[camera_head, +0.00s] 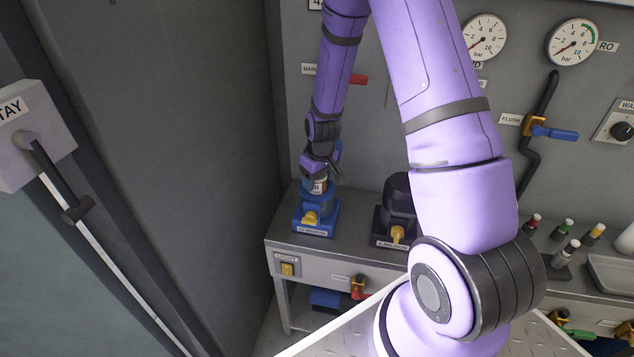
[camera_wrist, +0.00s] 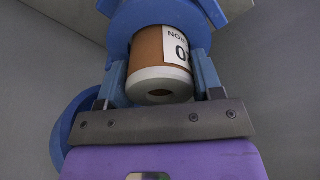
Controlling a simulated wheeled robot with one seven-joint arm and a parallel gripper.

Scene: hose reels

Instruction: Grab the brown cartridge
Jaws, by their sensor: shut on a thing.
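The brown cartridge (camera_wrist: 150,50) is a short cylinder with a white end cap and a white label partly reading "NO" and "0". It sits between the two fingers of my gripper (camera_wrist: 162,75), which is shut on it. Its far end runs into a blue round part of a housing (camera_wrist: 140,15). In the head view the cartridge (camera_head: 319,186) shows small under my gripper (camera_head: 319,170), at the top of a blue housing (camera_head: 314,216) with a yellow lever. I cannot tell whether the cartridge is seated in it or clear of it.
A black housing (camera_head: 397,205) with a yellow lever stands right of the blue one on the grey bench (camera_head: 345,258). Gauges, a blue-handled flush valve (camera_head: 553,132) and a red handle (camera_head: 359,79) are on the back wall. Several small capped bottles stand at the right. My arm hides the middle.

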